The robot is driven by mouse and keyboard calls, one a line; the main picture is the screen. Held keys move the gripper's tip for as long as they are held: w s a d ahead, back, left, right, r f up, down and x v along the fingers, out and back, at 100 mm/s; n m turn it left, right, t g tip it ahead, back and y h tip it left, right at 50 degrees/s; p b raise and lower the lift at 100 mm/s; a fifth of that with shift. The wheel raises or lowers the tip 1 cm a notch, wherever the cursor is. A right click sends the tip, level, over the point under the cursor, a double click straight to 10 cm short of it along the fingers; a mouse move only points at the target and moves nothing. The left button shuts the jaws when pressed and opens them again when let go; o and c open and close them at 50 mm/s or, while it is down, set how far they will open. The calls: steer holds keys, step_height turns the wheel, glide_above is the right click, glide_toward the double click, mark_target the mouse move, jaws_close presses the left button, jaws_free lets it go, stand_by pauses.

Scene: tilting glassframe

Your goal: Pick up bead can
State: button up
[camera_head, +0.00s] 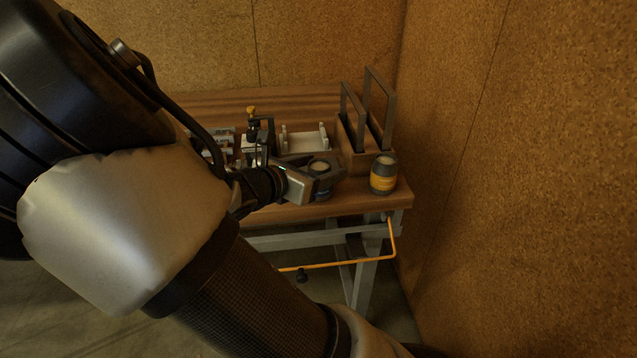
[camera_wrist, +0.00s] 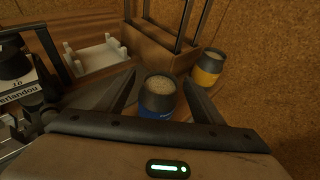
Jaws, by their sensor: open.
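A dark can with a blue label (camera_wrist: 157,100) stands upright on the wooden table, its open top showing a pale, grainy fill. My gripper (camera_wrist: 160,80) is open, with one finger on each side of this can; I cannot tell whether either finger touches it. In the head view this can (camera_head: 321,167) is partly hidden by my gripper (camera_head: 327,176). A second dark can with a yellow label (camera_head: 383,178) stands to the right near the table's corner, and also shows in the wrist view (camera_wrist: 209,68). No readable label tells which is the bead can.
A wooden block with upright dark frames (camera_head: 352,150) stands just behind the cans. A pale tray-like holder (camera_wrist: 97,55) lies behind left. Dark tools and a printed box (camera_wrist: 22,88) crowd the left. A cork-like wall (camera_head: 500,150) closes the right side.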

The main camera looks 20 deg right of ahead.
steer(key=c, duration=1.2)
